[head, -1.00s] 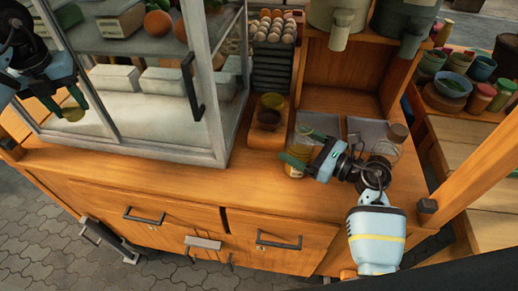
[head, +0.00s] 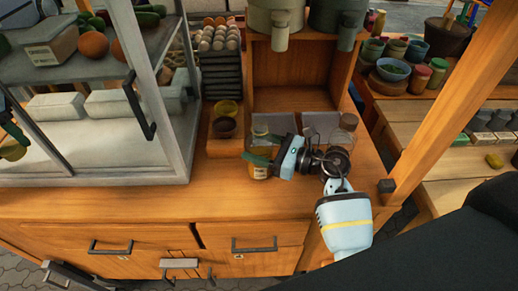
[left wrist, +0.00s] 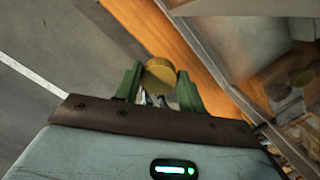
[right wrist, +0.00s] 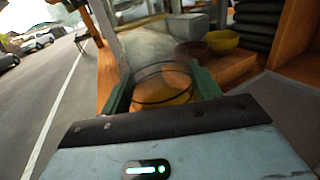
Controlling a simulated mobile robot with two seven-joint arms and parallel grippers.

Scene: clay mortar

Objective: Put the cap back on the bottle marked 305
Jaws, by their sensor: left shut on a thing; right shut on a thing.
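My right gripper (head: 272,163) is shut on a clear glass bottle (head: 260,168) standing on the wooden counter. The bottle has a pale label, too small to read, and yellowish contents. In the right wrist view its round, uncapped mouth (right wrist: 163,82) lies between my green fingers (right wrist: 163,88). My left gripper (head: 12,143) is at the left edge of the head view, in front of the glass case and well apart from the bottle. It is shut on a yellow-brown round cap (head: 13,152). The left wrist view shows the cap (left wrist: 160,75) between the fingertips (left wrist: 160,88).
A second glass bottle with a brown cap (head: 349,121) stands behind my right wrist. A wooden stand with a dark bowl (head: 223,127) and a yellow bowl (head: 228,109) is left of the held bottle. The glass case (head: 95,172) fills the left. The front counter strip is clear.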

